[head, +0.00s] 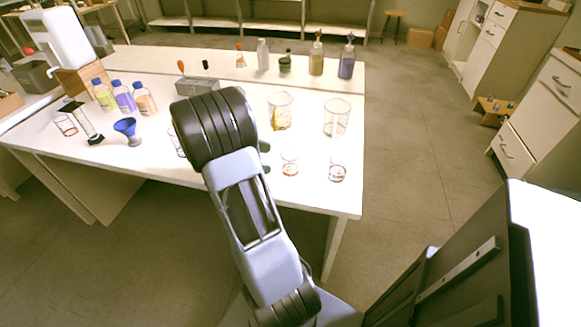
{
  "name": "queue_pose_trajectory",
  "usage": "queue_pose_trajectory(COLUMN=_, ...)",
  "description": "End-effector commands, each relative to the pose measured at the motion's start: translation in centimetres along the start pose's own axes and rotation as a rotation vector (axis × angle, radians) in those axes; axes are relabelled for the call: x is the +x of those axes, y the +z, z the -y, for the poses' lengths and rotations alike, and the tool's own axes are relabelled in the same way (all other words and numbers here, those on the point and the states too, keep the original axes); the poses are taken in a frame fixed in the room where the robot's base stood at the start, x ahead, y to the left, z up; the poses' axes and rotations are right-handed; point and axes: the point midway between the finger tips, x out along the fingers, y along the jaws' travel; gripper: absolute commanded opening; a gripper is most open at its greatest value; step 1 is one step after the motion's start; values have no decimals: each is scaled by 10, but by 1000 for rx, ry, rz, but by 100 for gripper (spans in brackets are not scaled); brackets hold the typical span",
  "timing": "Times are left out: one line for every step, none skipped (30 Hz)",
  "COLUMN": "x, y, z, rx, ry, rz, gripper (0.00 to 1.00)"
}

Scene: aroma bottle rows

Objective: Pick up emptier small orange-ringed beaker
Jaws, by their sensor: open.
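Two small clear beakers stand at the table's near right. The left one (290,163) shows an orange-brown tint; the right one (337,173) shows a dark, reddish band low down. Their ring colours and fill levels are too small to compare surely. My arm's dark joint covers the table left of them. Two dark green tips, which look like the fingers of my gripper (265,157), stick out from behind it, apart from each other. They are just left of the left small beaker, and nothing shows between them. The rest of my gripper is hidden.
Two larger beakers stand behind, one with yellow contents (280,112) and one clear (336,117). A blue funnel (127,128) and capped bottles (123,97) are at left. The table's right front corner (345,203) is bare.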

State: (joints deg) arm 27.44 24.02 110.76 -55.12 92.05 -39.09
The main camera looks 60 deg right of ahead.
Motion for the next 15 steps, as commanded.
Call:
queue_pose_trajectory(x=9, y=-1, z=0, rx=0, ry=-2, rz=0, gripper=82)
queue_pose_trajectory(x=13, y=-1, z=0, rx=0, ry=-1, rz=0, gripper=82)
queue_pose_trajectory(x=18, y=-1, z=0, rx=0, ry=-2, rz=0, gripper=82)
queue_pose_trajectory(x=21, y=-1, z=0, rx=0, ry=-2, rz=-1, gripper=82)
queue_pose_trajectory(x=24, y=-1, z=0, rx=0, ry=-1, rz=-1, gripper=82)
queue_pose_trajectory(x=26, y=-1, z=0, rx=0, ry=0, rz=-1, gripper=82)
queue_pose_trajectory(x=28, y=-1, z=0, rx=0, ry=0, rz=-1, gripper=82)
queue_pose_trajectory(x=30, y=0, z=0, rx=1, ry=0, rz=-1, gripper=82)
queue_pose_trajectory(x=31, y=0, z=0, rx=1, ry=0, rz=-1, gripper=82)
queue_pose_trajectory(x=32, y=0, z=0, rx=1, ry=0, rz=-1, gripper=82)
queue_pose_trajectory(x=33, y=-1, z=0, rx=0, ry=0, rz=-1, gripper=82)
queue_pose_trajectory(x=36, y=-2, z=0, rx=0, ry=0, rz=-2, gripper=82)
queue_pose_trajectory(x=40, y=-2, z=0, rx=0, ry=0, rz=-2, gripper=82)
queue_pose_trajectory(x=43, y=-3, z=0, rx=0, ry=-1, rz=-2, gripper=82)
queue_pose_trajectory(x=49, y=-4, z=1, rx=1, ry=-2, rz=-2, gripper=82)
